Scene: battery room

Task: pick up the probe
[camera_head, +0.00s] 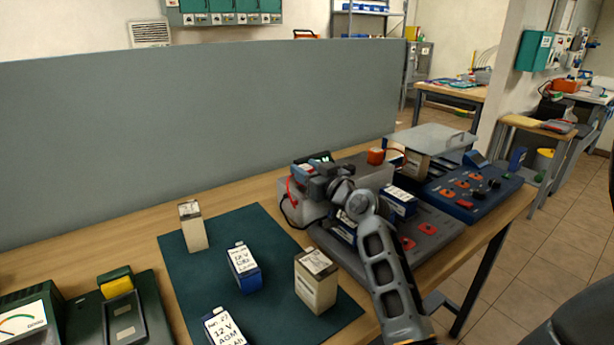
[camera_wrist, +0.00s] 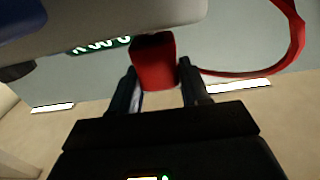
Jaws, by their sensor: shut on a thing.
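The probe (camera_wrist: 154,62) shows in the wrist view as a red block, with a red lead curving away to the right. My gripper (camera_wrist: 158,75) has its two dark fingers on either side of it and is shut on it. In the head view my gripper (camera_head: 314,181) is over the back of the workbench, beside a grey device (camera_head: 376,180). A red lead (camera_head: 291,196) hangs at its left. The probe itself is hard to make out in the head view, hidden by the gripper and arm.
A dark green mat (camera_head: 205,285) carries several batteries, left of my arm. A blue panel (camera_head: 472,190) and a clear-topped stand (camera_head: 430,137) are at the right. A grey partition (camera_head: 200,130) closes the back. A meter (camera_head: 25,320) is at front left.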

